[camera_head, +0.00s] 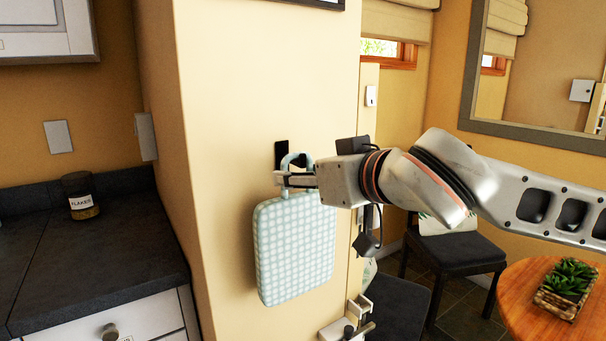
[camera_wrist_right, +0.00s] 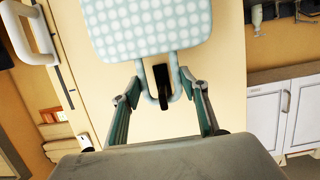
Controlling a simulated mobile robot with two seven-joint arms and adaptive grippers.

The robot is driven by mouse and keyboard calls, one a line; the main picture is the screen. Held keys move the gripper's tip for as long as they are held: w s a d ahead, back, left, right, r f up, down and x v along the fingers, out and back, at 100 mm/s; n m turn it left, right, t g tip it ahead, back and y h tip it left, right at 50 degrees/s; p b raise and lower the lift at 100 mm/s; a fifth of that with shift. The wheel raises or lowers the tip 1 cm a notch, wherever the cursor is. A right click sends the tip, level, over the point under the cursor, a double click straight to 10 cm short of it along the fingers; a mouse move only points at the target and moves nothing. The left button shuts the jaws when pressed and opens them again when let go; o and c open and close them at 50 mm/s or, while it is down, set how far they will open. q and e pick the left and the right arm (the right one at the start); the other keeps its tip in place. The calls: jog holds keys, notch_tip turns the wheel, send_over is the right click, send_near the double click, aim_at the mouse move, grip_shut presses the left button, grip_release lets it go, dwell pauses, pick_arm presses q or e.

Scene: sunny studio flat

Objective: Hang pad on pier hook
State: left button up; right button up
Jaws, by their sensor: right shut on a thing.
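My right gripper (camera_head: 300,180) is shut on the loop's base, and the pad (camera_wrist_right: 150,25) also shows in the right wrist view. The black pier hook (camera_head: 281,152) is on the wall just behind and left of the loop. In the right wrist view the dark hook (camera_wrist_right: 161,85) appears inside the loop's outline. I cannot tell whether the loop bears on it.
A dark counter (camera_head: 110,250) with a labelled jar (camera_head: 80,196) stands left of the pier. Right of it are a dark chair (camera_head: 455,250) and a round wooden table (camera_head: 520,310) with a plant (camera_head: 568,282). The pier face around the pad is bare.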

jog(key=o, duration=1.4)
jog(key=shift+f, duration=0.1)
